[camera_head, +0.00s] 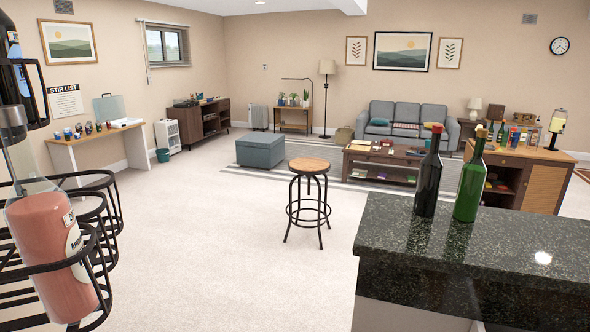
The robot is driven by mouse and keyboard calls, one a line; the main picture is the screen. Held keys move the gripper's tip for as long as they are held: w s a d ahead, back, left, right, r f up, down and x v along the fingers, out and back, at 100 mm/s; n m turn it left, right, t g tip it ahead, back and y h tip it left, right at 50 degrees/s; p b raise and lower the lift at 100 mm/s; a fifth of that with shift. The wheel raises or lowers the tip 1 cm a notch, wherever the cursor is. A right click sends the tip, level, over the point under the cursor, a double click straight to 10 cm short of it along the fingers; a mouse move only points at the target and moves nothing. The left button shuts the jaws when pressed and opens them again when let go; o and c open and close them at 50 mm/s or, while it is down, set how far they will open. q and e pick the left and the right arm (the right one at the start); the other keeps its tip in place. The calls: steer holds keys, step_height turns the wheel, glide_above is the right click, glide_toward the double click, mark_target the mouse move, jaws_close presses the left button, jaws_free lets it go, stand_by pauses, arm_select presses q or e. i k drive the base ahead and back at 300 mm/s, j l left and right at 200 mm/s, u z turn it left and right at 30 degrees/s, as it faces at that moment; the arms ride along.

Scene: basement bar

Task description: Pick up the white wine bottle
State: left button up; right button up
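Two wine bottles stand upright near the far edge of the dark granite counter (480,245). One is a near-black bottle (428,180) with a red top. No label is readable on either, so I cannot tell for certain which holds white wine. Neither of my grippers shows in this view, and nothing touches the two bottles.
A black wire rack (112,222) holding a pink-filled bottle (48,235) is close on the left. A wooden-topped stool (309,166) stands mid-floor. The counter's right part is bare. Behind it is a wooden cabinet (537,185) with several small items.

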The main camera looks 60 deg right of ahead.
mark_target(474, 172)
steer(key=z, duration=3.15)
steer(key=j+z, duration=0.15)
steer(key=z, duration=0.2)
